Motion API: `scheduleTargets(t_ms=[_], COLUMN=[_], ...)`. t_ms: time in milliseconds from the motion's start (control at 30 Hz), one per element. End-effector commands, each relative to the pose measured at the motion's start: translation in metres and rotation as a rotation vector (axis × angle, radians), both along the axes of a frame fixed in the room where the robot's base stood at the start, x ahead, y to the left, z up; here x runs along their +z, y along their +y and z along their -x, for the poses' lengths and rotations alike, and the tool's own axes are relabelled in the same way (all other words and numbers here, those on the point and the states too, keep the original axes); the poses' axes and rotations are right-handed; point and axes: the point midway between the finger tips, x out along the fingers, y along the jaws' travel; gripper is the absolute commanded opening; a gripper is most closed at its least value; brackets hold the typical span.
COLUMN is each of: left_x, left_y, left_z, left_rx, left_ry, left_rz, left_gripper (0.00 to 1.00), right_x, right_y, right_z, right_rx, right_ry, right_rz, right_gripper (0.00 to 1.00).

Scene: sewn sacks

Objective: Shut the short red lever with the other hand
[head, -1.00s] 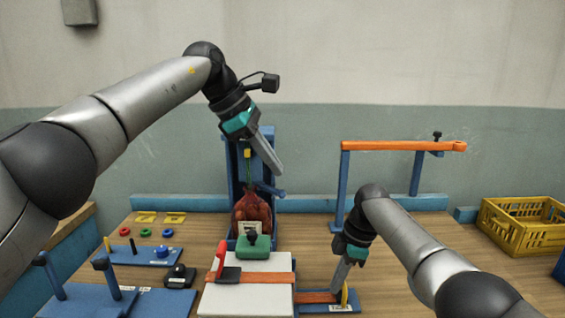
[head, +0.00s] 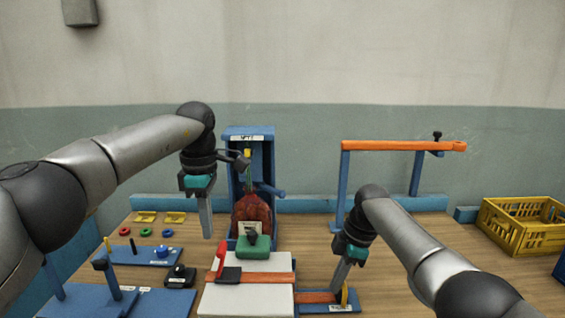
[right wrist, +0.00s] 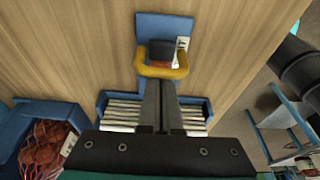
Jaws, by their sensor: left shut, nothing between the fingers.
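The short red lever (head: 219,260) stands raised, slightly tilted, beside a black block (head: 229,274) on the orange strap (head: 268,277). The strap crosses a white block (head: 246,297). My left gripper (head: 207,234) is shut and empty, pointing down, apart from the lever and beyond it, slightly to its left. My right gripper (head: 337,288) is at the strap's right end, low over a blue base. In the right wrist view its fingers (right wrist: 161,82) are together at a yellow handle (right wrist: 161,71) and appear closed on it; the fingertips' contact is partly hidden.
A dark red net sack (head: 252,212) stands in a blue frame (head: 236,160), behind a green block (head: 254,246). A blue board with pegs (head: 148,256) lies left. An orange bar on blue posts (head: 400,146) stands right, near a yellow crate (head: 515,238).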

Motion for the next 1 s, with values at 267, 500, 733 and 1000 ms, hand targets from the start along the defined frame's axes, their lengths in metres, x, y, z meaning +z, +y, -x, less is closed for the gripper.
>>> scheduleTargets(t_ms=[267,500,733,1000], left_x=[-0.033,-0.043,-0.043,-0.043], left_y=[0.0,0.0,0.0,-0.005], left_z=[0.0,0.0,0.0,0.0], left_rx=[0.001,0.001,0.0,-0.001], left_ry=[0.001,-0.002,-0.002,-0.001], left_rz=[0.001,0.002,0.002,0.002], left_gripper=[0.0,0.0,0.0,0.0], right_x=[-0.003,-0.003,-0.003,-0.003], right_y=[-0.004,-0.004,-0.004,-0.004], right_z=[0.001,0.001,0.001,0.001], right_rx=[-0.005,-0.006,-0.006,-0.005], right_ry=[0.006,0.007,0.007,0.008], right_rz=[0.009,0.009,0.009,0.009], right_gripper=[0.0,0.0,0.0,0.0])
